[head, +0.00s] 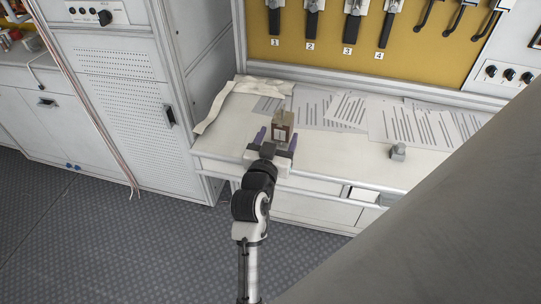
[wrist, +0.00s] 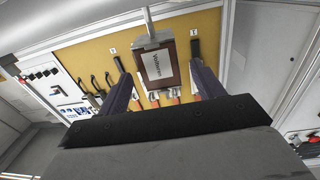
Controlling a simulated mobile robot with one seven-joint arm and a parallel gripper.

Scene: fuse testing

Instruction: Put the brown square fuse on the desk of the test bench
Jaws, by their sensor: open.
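The brown square fuse (head: 283,125) has a pale label and a grey metal terminal. In the head view it is over the left part of the white desk (head: 232,137) of the test bench, near the front edge. My gripper (head: 277,138) is open, with its purple fingers on either side of the fuse. In the wrist view the fuse (wrist: 157,66) is between the spread fingers of my gripper (wrist: 160,82), with gaps on both sides. Whether its underside touches the desk is hard to tell.
Printed sheets (head: 392,124) cover the back of the desk, with a crumpled pale cloth (head: 215,108) at its left. A small grey knob-like piece (head: 398,152) stands at the right. A yellow panel (head: 330,62) with numbered switches rises behind. A tall cabinet (head: 130,110) stands left.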

